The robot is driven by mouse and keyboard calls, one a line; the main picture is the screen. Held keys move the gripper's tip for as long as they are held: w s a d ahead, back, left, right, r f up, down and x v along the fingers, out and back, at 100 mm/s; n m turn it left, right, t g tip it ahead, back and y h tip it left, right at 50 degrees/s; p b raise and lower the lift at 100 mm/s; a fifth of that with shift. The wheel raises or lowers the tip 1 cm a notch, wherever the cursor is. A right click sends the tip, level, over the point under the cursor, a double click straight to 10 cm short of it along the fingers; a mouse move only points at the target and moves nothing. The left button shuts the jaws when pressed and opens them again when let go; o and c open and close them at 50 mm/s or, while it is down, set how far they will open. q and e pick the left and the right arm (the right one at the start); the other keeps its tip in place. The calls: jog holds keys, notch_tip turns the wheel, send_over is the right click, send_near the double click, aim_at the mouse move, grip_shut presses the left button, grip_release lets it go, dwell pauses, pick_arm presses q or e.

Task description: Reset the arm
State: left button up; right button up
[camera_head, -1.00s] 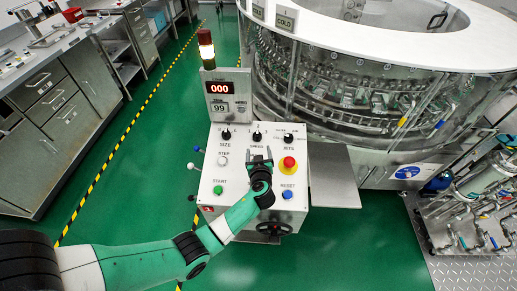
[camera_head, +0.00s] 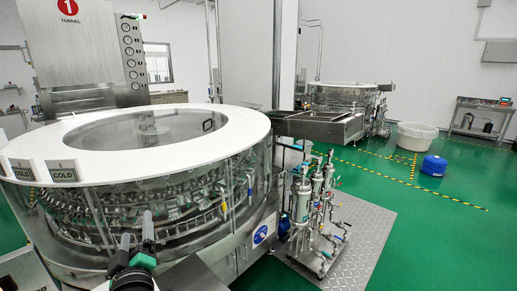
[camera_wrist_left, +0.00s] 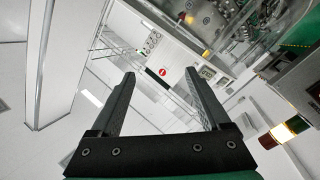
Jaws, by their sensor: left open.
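My left gripper (camera_head: 136,240) shows at the bottom left of the head view, in front of the round washer's glass side. Only its end and a short piece of my arm show. In the left wrist view the same gripper (camera_wrist_left: 158,85) has its two dark fingers spread wide apart, with nothing between them. It points towards the upper part of the room, with the red round sign (camera_wrist_left: 162,72) in the distance. My right gripper is in neither view.
The round washer (camera_head: 225,125) with its white top fills the left of the head view. A filter stand (camera_head: 302,205) is beside it. A blue container (camera_head: 434,166) and a white tub (camera_head: 416,135) stand farther right. Green floor is clear at lower right. A signal light (camera_wrist_left: 284,132) is near the gripper's right.

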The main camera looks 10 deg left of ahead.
pick_arm(q)
jog(key=s+d+r+m+t+h, duration=0.1)
jog(key=s+d+r+t, duration=0.15)
jog(key=r, duration=0.45)
jog(key=s+d+r+m+t+h, duration=0.2)
jog(key=d+r, duration=0.2)
jog(key=r, duration=0.2)
jog(key=s+d+r+m+t+h, duration=0.1)
jog(key=s+d+r+t, duration=0.25)
jog(key=r, duration=0.35)
jog(key=s+d+r+m+t+h, duration=0.5)
jog(key=s+d+r+m+h, duration=0.2)
jog(key=s+r+m+h, duration=0.3)
notch_tip(320, 180, up, 35)
jog(key=m+y+p, duration=0.1)
jog(key=p, duration=3.5)
jog(key=shift+a+f+m+g, duration=0.15)
jog(key=shift+m+g, duration=0.15)
jog(key=shift+m, duration=0.1)
jog(key=shift+f, duration=0.1)
jog(key=shift+w+d, duration=0.15)
jog(key=shift+d, duration=0.1)
